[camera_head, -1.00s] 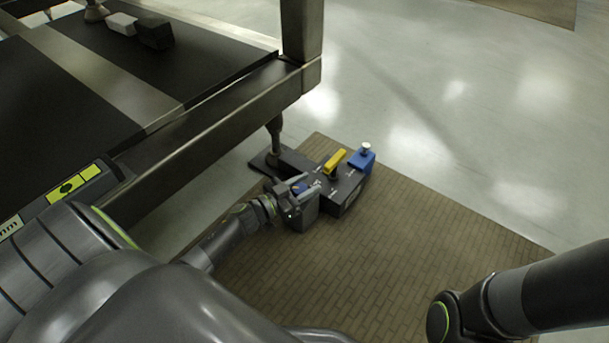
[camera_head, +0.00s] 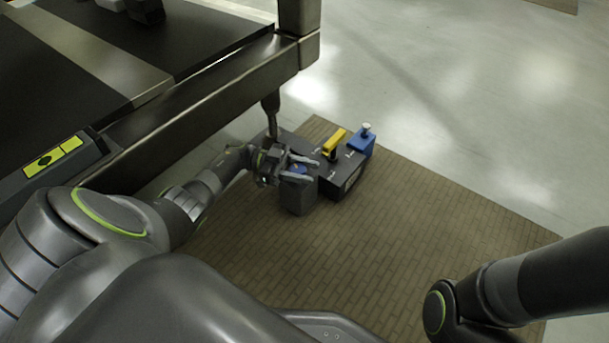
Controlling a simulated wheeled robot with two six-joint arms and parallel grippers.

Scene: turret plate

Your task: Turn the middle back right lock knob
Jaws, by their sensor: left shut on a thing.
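A dark lock unit (camera_head: 334,180) stands on the floor mat below the conveyor frame. On it are a yellow handle (camera_head: 334,140) and, at its right end, a blue block (camera_head: 361,143) with a pale round knob (camera_head: 366,127) on top. A small blue knob (camera_head: 299,170) shows between the fingers of my left gripper (camera_head: 314,171). These fingers point right and are shut on the blue knob, partly hiding it. A grey box-like part (camera_head: 297,196) lies just below the gripper. I cannot tell the knob's turned angle. My right gripper is out of view; only my right arm shows at lower right.
The conveyor frame (camera_head: 215,85) fills the upper left, with a leg (camera_head: 271,112) close behind my left gripper. The brown brick-pattern mat (camera_head: 390,230) is clear in front and to the right. Pale glossy floor (camera_head: 480,110) lies beyond.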

